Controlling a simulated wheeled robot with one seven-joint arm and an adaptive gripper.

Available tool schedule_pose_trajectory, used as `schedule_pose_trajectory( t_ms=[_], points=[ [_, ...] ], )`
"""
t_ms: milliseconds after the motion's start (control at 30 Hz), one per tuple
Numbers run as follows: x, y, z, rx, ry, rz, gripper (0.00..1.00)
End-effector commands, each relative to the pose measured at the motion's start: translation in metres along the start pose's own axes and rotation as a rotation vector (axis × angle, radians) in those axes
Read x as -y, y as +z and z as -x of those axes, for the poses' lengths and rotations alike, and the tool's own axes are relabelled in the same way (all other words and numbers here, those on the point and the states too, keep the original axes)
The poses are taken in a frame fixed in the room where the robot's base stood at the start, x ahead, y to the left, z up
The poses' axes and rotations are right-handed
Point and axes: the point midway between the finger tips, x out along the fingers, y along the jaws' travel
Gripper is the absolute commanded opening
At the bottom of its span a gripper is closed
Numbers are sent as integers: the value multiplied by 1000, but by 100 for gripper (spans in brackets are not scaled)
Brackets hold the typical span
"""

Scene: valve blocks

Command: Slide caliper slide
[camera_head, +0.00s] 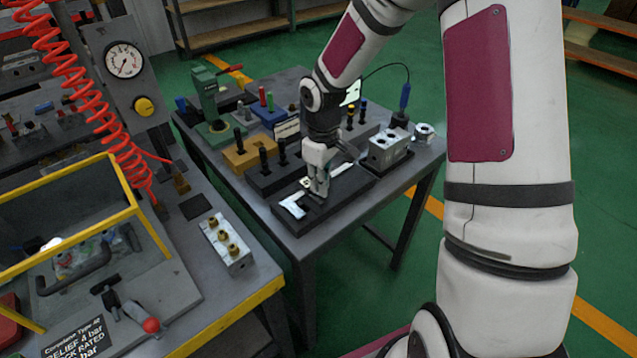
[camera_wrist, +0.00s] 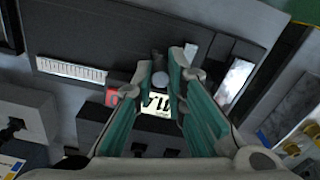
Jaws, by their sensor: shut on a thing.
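The caliper (camera_head: 293,206) lies flat on a black block (camera_head: 345,196) near the front of the grey table, its pale jaws toward the front left. My gripper (camera_head: 318,190) reaches down over the caliper's middle and hides part of it. In the wrist view, my gripper's fingertips (camera_wrist: 162,68) close around a small grey round knob at the caliper slide (camera_wrist: 157,104), which carries a bright display and a red spot. The scaled beam (camera_wrist: 70,69) shows to the left and a shiny metal jaw (camera_wrist: 235,80) to the right.
A steel block with bores (camera_head: 388,148) stands close to the right of the black block. Gauge racks, an ochre block (camera_head: 240,157) and a green stand (camera_head: 208,100) fill the table behind. A valve block with brass fittings (camera_head: 226,243) lies on the left bench.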

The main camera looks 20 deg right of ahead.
Motion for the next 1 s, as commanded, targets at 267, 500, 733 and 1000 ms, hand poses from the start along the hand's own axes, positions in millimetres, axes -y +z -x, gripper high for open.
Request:
schedule_pose_trajectory(
  t_ms=[267,500,733,1000],
  points=[
    [0,0,0,0,1,0,34],
    [0,0,4,-1,2,0,34],
    [-1,-1,37,-4,5,0,34],
    [0,-1,90,-3,4,0,34]
  ],
)
